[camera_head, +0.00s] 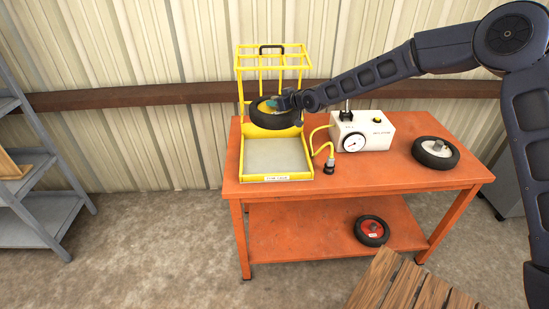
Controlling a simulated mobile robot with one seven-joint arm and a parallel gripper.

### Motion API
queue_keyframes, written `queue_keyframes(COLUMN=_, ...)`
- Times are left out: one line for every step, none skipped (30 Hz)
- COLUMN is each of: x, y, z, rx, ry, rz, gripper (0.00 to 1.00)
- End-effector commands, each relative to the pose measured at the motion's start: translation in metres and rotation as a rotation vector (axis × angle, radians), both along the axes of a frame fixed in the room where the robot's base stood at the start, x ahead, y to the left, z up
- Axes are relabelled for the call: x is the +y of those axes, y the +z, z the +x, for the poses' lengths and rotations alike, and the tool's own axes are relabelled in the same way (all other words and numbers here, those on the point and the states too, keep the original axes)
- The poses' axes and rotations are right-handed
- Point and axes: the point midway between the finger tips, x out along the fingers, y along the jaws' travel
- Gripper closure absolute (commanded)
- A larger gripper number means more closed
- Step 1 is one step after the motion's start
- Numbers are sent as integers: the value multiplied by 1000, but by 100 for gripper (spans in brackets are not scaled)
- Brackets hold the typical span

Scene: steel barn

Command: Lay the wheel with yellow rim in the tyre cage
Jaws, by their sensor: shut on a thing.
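The tyre cage (241,170) is a yellow frame with a grey floor plate, standing on the left part of the orange table, its barred top raised at the back. My gripper (284,102) is shut on a black wheel (274,120) and holds it above the back part of the cage floor, in front of the raised bars. The wheel lies roughly flat, slightly tilted.
A white inflator box with a gauge (376,131) stands right of the cage, with a yellow hose and a dark fitting (329,166) between them. A grey-rimmed wheel (436,152) lies on the orange table (400,179) at right. A red-rimmed wheel (372,230) lies on the lower shelf.

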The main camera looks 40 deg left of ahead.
Motion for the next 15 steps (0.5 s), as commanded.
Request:
queue_keyframes(x=1, y=-1, z=-3, rx=-1, ry=4, rz=2, gripper=100)
queue_keyframes(x=1, y=-4, z=-4, rx=0, ry=4, rz=1, gripper=100)
queue_keyframes(x=2, y=-8, z=-5, rx=0, ry=6, rz=1, gripper=100)
queue_keyframes(x=2, y=-12, z=-6, rx=0, ry=7, rz=0, gripper=100)
queue_keyframes(x=2, y=-16, z=-6, rx=0, ry=8, rz=0, gripper=100)
queue_keyframes(x=2, y=-22, z=-6, rx=0, ry=8, rz=1, gripper=100)
queue_keyframes(x=2, y=-28, z=-6, rx=0, ry=8, rz=0, gripper=100)
queue_keyframes(x=2, y=-34, z=-6, rx=0, ry=8, rz=-1, gripper=100)
queue_keyframes(x=2, y=-42, z=-6, rx=0, ry=8, rz=-1, gripper=100)
queue_keyframes(x=2, y=-48, z=-6, rx=0, ry=7, rz=0, gripper=100)
queue_keyframes(x=2, y=-53, z=-5, rx=0, ry=7, rz=0, gripper=100)
queue_keyframes(x=2, y=-61, z=-6, rx=0, ry=8, rz=0, gripper=100)
queue_keyframes(x=2, y=-67, z=-6, rx=0, ry=7, rz=0, gripper=100)
queue_keyframes(x=2, y=-72, z=-5, rx=0, ry=7, rz=0, gripper=100)
queue_keyframes(x=2, y=-80, z=-6, rx=0, ry=7, rz=0, gripper=100)
